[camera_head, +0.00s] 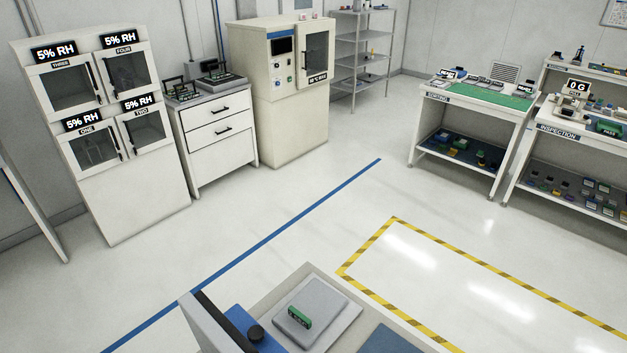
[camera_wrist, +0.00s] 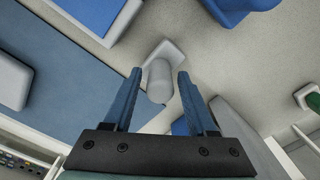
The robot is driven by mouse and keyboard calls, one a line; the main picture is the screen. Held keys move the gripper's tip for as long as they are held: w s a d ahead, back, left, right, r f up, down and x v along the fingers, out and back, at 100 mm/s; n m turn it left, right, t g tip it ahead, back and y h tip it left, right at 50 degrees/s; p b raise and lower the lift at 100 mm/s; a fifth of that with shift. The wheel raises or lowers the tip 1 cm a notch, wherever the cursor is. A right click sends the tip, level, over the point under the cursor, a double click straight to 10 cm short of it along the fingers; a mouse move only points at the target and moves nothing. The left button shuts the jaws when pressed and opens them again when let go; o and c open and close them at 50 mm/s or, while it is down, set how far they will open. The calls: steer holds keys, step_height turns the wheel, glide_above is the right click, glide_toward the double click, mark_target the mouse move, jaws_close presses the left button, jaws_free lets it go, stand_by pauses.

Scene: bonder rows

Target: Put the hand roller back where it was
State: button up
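In the wrist view my gripper (camera_wrist: 159,74) has two blue fingers spread apart. A pale grey rounded cylinder (camera_wrist: 159,84) with a flat pale end piece shows between and beyond the fingertips. Small gaps show on both sides of it, and no finger visibly presses on it. It may be the hand roller, but I cannot tell for sure. I cannot make out a hand roller in the head view, and my gripper does not show there.
In the head view a tray (camera_head: 340,335) at the bottom holds a grey block (camera_head: 318,296) with a small green item (camera_head: 299,317). Cabinets (camera_head: 113,175) and a drawer unit (camera_head: 222,150) stand at left. The sorting bench (camera_head: 430,94) and inspection bench (camera_head: 530,124) stand right. Floor between is clear.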

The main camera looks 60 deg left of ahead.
steer(key=shift+o, duration=0.2)
steer(key=shift+r, duration=0.1)
step_height(320, 180, up, 12)
steer(key=shift+b, duration=0.3)
steer(key=shift+r, duration=0.1)
steer(key=w+a+r+m+t+y, duration=0.25)
steer(key=w+r+t, duration=0.45)
steer(key=w+r, duration=0.75)
steer(key=w+d+r+m+t+y, duration=0.2)
steer(key=w+d+r+t, duration=0.25)
steer(key=w+r, duration=0.65)
steer(key=s+d+r+m+t+h, duration=0.1)
steer(key=d+r+t, duration=0.3)
steer(key=r, duration=0.6)
steer(key=s+d+r+m+t+h, duration=0.15)
steer(key=d+r+t, duration=0.25)
steer(key=r, duration=0.7)
steer(key=s+d+r+m+t, duration=0.2)
steer(key=d+r+t, duration=0.2)
steer(key=r, duration=0.6)
steer(key=s+d+r+m+t+h, duration=0.1)
steer(key=s+d+r+t+h, duration=0.1)
steer(key=s+d+r+t, duration=0.2)
step_height(320, 180, up, 4)
steer(key=shift+s+r, duration=0.1)
steer(key=shift+s, duration=1.05)
